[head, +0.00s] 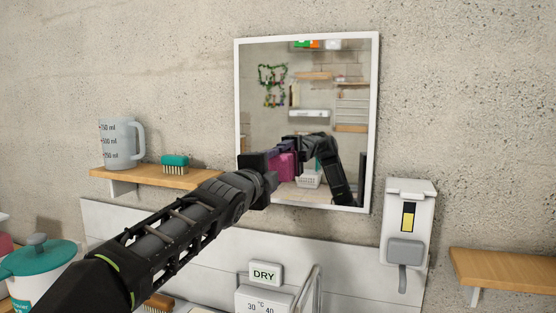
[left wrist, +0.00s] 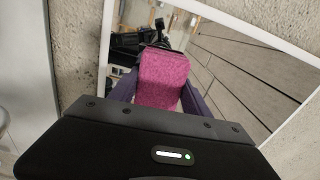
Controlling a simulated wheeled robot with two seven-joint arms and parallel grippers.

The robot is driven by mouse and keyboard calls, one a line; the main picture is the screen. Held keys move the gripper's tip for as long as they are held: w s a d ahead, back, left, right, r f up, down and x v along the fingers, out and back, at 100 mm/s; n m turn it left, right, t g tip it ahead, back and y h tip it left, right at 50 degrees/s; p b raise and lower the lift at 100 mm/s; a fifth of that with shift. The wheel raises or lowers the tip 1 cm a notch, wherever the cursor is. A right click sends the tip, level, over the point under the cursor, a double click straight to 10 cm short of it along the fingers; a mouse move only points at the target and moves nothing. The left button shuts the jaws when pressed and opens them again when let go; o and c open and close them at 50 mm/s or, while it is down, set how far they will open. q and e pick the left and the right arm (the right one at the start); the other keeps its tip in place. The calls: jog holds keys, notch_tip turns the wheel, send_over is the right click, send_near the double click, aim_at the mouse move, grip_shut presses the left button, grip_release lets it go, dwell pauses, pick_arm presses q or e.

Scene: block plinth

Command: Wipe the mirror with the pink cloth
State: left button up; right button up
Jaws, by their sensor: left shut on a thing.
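The mirror (head: 352,85) is a white-framed rectangle on the concrete wall, and it also shows in the left wrist view (left wrist: 238,72). My left gripper (head: 268,166) is at the mirror's lower left part. It is shut on the pink cloth (left wrist: 163,82), which shows as a magenta pad between the purple fingers in the left wrist view. In the head view the gripper hides the cloth itself, and a pink reflection shows in the glass. I cannot tell whether the cloth touches the glass. My right gripper is not in view.
Left of the mirror, a wooden shelf (head: 140,178) holds a measuring jug (head: 121,143) and a teal brush (head: 175,163). A white dispenser (head: 408,215) hangs right of the mirror, with another shelf (head: 505,268) beyond. A DRY sign (head: 264,274) and a teal-lidded pot (head: 38,262) are below.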

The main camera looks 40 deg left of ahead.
pick_arm(q)
jog(key=shift+f, duration=0.1)
dwell(0.3)
jog(key=shift+b+v, duration=1.2)
jog(key=shift+v, duration=1.75)
jog(key=shift+b+v, duration=0.5)
jog(key=shift+v, duration=1)
jog(key=shift+a, duration=0.1)
